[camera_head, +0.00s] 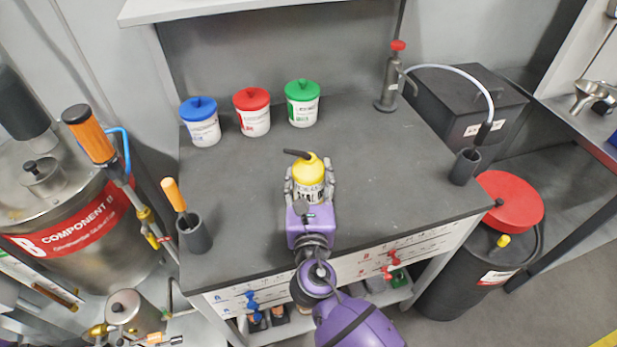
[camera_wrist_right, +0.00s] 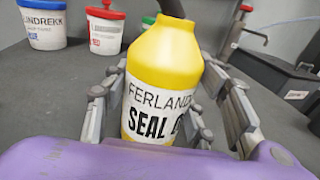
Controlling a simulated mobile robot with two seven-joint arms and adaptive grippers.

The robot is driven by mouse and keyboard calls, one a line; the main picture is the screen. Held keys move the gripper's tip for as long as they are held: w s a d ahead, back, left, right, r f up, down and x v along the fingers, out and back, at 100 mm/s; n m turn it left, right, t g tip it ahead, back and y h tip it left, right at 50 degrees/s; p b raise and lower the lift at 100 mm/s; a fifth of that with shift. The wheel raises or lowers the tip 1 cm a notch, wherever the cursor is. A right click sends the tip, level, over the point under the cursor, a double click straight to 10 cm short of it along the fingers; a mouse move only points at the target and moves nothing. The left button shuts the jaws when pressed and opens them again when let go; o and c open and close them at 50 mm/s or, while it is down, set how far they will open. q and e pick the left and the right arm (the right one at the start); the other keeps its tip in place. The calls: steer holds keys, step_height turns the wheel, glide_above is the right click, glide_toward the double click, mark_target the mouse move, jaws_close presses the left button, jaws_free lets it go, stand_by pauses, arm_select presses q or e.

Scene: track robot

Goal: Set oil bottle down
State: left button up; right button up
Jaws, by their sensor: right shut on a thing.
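The oil bottle (camera_head: 311,171) is yellow with a white label and a dark spout, above or on the dark workbench top (camera_head: 370,160). My right gripper (camera_head: 310,187) is shut on it, with fingers on both sides of its body. In the right wrist view the bottle (camera_wrist_right: 168,80) stands upright between the grey fingers, and its label reads "SEAL" in part. The bottle's base is hidden, so I cannot tell whether it touches the bench. My left gripper is not in view.
Blue-lidded (camera_head: 201,122), red-lidded (camera_head: 252,112) and green-lidded (camera_head: 302,103) tubs stand at the back left. A hand pump (camera_head: 390,82) stands at the back right. Dark cups stand near the left (camera_head: 194,236) and right (camera_head: 464,167) edges. The bench around the bottle is clear.

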steer(key=o, duration=1.1)
steer(key=shift+f, duration=0.15)
steer(key=o, duration=0.5)
steer(key=shift+r, duration=0.25)
steer(key=s, duration=0.7)
steer(key=s+b, duration=0.1)
steer(key=s, duration=0.3)
steer(key=shift+s+d+f, duration=0.15)
steer(key=shift+s+d, duration=0.05)
steer(key=shift+d, duration=0.1)
steer(key=shift+s, duration=0.35)
